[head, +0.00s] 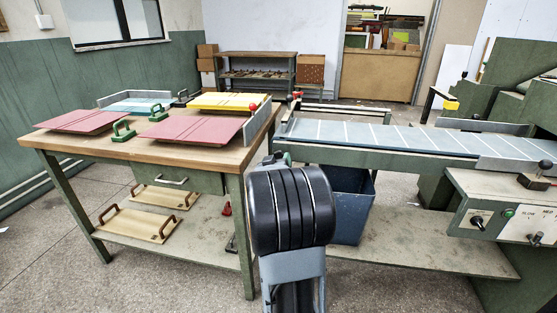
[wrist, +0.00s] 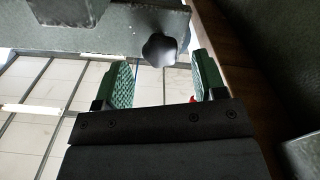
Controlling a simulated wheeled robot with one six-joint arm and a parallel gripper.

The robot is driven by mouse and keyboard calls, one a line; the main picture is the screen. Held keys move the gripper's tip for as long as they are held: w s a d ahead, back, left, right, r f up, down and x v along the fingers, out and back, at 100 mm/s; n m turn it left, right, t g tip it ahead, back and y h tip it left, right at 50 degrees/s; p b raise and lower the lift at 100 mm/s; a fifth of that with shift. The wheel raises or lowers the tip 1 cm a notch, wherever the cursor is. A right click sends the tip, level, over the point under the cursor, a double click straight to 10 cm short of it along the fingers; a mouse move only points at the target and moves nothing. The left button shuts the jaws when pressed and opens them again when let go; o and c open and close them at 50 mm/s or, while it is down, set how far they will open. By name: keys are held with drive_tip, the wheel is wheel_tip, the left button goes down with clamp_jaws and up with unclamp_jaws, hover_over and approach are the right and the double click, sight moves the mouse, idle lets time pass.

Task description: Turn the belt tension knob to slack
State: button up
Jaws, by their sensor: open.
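The belt tension knob (wrist: 160,50) appears in the wrist view as a dark, lobed knob on the edge of a grey-green metal part. My gripper (wrist: 162,68) is open, with one green-padded finger on each side of the knob's position. The knob shows between the fingertips and slightly beyond them; I cannot tell whether either finger touches it. In the head view my black wrist link hides most of the gripper and the knob. The feeder's belt (head: 390,136), pale blue with white cross lines, runs off to the right.
A wooden workbench (head: 150,150) with red, yellow and blue boards stands at left, close to my arm. A blue bin (head: 350,205) sits under the belt. A control panel (head: 505,222) with black switches is at right. Open floor (head: 180,280) lies in front.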

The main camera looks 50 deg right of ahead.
sight(278, 156)
drive_tip(key=shift+b+x, duration=0.3)
drive_tip(key=shift+x, duration=1.55)
drive_tip(key=shift+c, duration=0.4)
drive_tip(key=c, duration=0.8)
drive_tip(key=shift+c, duration=0.2)
drive_tip(key=shift+p, duration=0.3)
